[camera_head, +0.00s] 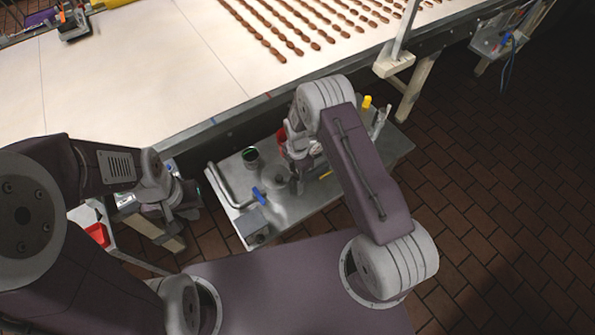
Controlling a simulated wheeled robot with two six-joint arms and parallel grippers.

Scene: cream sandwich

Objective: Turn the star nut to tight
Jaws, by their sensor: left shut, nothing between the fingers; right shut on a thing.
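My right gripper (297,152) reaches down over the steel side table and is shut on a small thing. My own fingers and wrist hide most of that thing, so I cannot make out its shape or whether it is the star nut. I cannot pick out a star nut clearly elsewhere in view. My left gripper (186,208) is shut and empty, off the left end of the steel table, apart from the fittings on it.
The steel table (325,190) carries a bent pipe (226,186), a blue-handled valve (258,194), a dark-mouthed cup (251,157) and a yellow-capped item (366,103). Behind it runs a white conveyor (120,75) with rows of brown biscuits (290,38). Brick floor (480,190) is clear at right.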

